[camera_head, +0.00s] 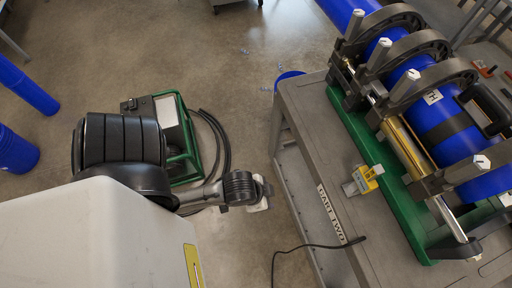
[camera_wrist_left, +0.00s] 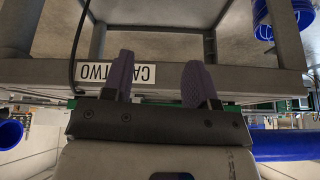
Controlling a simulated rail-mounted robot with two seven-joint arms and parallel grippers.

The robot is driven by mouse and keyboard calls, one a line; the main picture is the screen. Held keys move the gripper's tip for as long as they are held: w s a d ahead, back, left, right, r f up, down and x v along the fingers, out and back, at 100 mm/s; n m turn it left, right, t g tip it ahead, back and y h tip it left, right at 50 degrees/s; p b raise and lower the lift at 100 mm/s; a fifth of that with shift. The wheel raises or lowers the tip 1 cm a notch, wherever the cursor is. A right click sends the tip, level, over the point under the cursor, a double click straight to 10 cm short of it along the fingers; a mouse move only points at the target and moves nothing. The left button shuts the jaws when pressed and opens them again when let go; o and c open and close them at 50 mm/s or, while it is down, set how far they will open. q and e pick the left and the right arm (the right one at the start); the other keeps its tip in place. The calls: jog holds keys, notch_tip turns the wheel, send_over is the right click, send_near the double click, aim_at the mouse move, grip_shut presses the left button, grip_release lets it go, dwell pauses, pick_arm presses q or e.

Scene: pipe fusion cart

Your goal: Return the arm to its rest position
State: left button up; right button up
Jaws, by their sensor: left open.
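My left arm (camera_head: 120,150) comes in from the left, over the floor beside the grey cart (camera_head: 293,98). Its gripper (camera_head: 264,194) hangs left of the cart and is small and partly hidden by the wrist in the head view. In the left wrist view the two purple fingers (camera_wrist_left: 158,80) stand apart with nothing between them. The cart's edge and its label (camera_wrist_left: 117,73) show behind the fingers, and I see no contact with them. My right gripper is not in view.
The cart carries a green-framed fusion machine (camera_head: 350,125) clamping a blue pipe (camera_head: 446,125). A yellow-and-grey device (camera_head: 362,180) sits by its edge. A black cable (camera_head: 318,247) hangs over the cart's side. A green-framed box (camera_head: 172,125) stands on the floor; blue pipes (camera_head: 18,150) lie left.

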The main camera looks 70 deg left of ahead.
pick_arm(q)
jog(key=s, duration=0.1)
jog(key=s+g, duration=0.1)
jog(key=s, duration=0.1)
jog(key=shift+a+f+g, duration=0.25)
jog(key=shift+f+g, duration=0.05)
notch_tip(320, 180, up, 32)
jog(key=p, duration=3.1)
jog(key=shift+p, duration=0.35)
jog(key=shift+w+f, duration=0.1)
